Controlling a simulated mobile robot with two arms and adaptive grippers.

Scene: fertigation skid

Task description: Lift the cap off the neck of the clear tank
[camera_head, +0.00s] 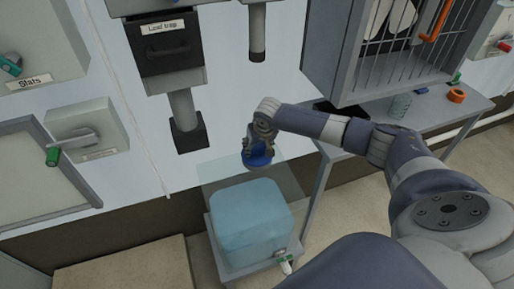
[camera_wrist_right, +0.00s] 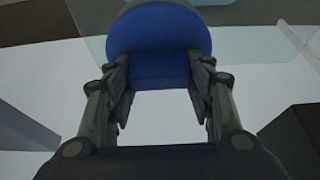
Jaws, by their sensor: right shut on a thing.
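The clear tank (camera_head: 250,222) stands low in the middle of the head view, with pale blue contents and a see-through upper part. The blue cap (camera_head: 257,158) is at its upper back in that picture. My right gripper (camera_head: 257,150) comes from above and is shut on the cap. In the right wrist view the blue cap (camera_wrist_right: 155,45) sits between both fingers of my gripper (camera_wrist_right: 158,80). The neck is hidden, so I cannot tell whether the cap still touches it. My left gripper is not in view.
The tank rests on a low stand (camera_head: 226,262) with a small tap (camera_head: 284,266) at its front. A grey pipe (camera_head: 187,118) under the leaf trap (camera_head: 168,48) is to the left.

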